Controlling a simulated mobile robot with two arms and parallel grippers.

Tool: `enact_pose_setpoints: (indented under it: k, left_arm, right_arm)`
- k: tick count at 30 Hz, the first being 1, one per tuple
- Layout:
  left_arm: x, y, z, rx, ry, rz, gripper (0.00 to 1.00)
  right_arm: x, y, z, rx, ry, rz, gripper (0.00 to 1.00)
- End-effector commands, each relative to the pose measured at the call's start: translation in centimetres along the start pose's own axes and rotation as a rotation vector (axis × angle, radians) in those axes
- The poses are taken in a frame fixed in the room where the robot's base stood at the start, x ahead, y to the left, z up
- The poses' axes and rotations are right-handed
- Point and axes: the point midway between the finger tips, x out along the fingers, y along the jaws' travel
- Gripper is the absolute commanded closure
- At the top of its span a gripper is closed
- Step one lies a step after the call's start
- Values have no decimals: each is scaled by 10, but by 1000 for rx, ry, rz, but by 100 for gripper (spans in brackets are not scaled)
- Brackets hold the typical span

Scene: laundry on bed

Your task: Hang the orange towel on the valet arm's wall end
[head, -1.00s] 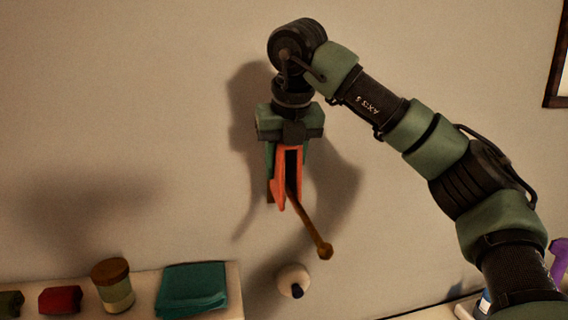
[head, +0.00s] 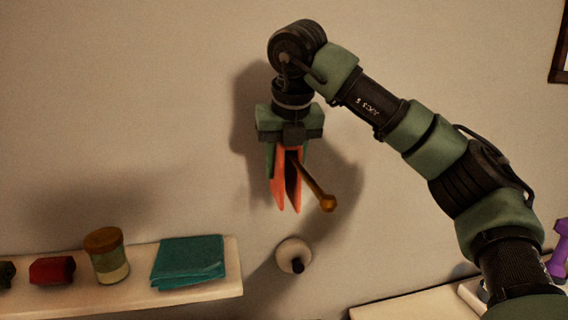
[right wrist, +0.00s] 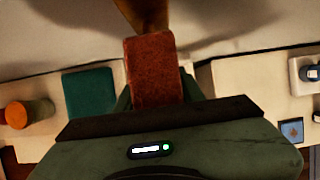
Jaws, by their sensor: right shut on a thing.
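My right gripper (head: 285,175) points down in front of the wall, shut on the orange towel (head: 279,190). The towel hangs in two flaps with a dark gap between them. The valet arm (head: 312,185) is a brown rod with a round knob at its free end. It comes out of the gap high up, close under the gripper, with a flap on each side. Its wall end is hidden behind the towel and gripper. In the right wrist view the towel (right wrist: 153,72) lies between the fingers, with the rod (right wrist: 145,14) beyond it. My left gripper is not in view.
A white shelf (head: 195,297) at lower left holds a folded teal cloth (head: 188,262), a jar (head: 107,257) and a red item (head: 52,271). A round white wall fitting (head: 292,252) sits below the towel. A purple dumbbell-shaped item (head: 559,250) is at far right.

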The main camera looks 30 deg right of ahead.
Motion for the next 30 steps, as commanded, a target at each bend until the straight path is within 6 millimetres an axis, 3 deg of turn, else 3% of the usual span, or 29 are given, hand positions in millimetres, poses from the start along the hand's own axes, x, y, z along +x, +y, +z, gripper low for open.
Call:
enact_pose_setpoints:
  k: [6,7,9,10,21,30]
  left_arm:
    - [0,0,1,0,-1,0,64]
    - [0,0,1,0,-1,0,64]
    - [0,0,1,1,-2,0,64]
    - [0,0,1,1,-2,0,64]
    - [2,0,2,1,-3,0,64]
    - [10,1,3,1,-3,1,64]
  right_arm:
    - [0,0,0,0,-1,0,100]
    - [0,0,0,0,-1,0,59]
    - [0,0,0,0,-1,0,40]
    - [0,0,0,0,-1,0,37]
    - [-4,0,0,0,-2,0,37]
    - [-53,0,1,2,-6,1,37]
